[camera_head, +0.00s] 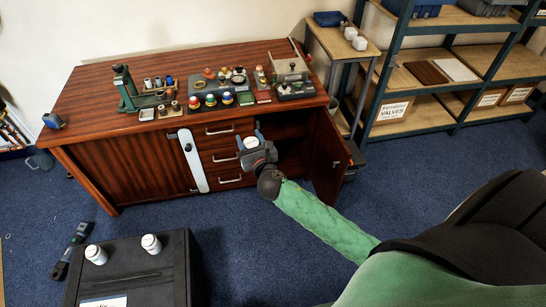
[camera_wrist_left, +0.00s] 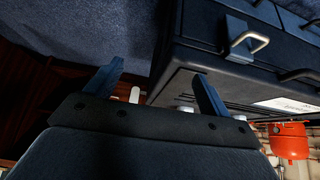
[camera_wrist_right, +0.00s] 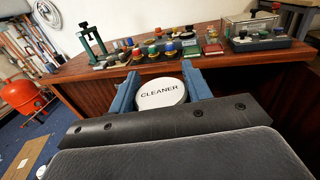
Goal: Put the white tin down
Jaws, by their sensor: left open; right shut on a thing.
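A white tin with CLEANER on its lid (camera_wrist_right: 161,93) sits between the two blue fingers of my right gripper (camera_wrist_right: 160,88). In the head view the tin (camera_head: 250,142) shows as a small white top in my right gripper (camera_head: 258,140), which is shut on it in front of the cabinet's open compartment, below the worktop. The tin's sides are mostly hidden by the gripper. My left gripper (camera_wrist_left: 156,85) is open and empty in the left wrist view, near a black case (camera_wrist_left: 185,60). It does not show in the head view.
The wooden workbench (camera_head: 90,95) carries a green press, knobs and several small parts on its top. Its right door (camera_head: 328,160) stands open, with a dark interior beside it. Two white containers (camera_head: 151,243) stand on a black case (camera_head: 130,280) at lower left. Shelves stand right.

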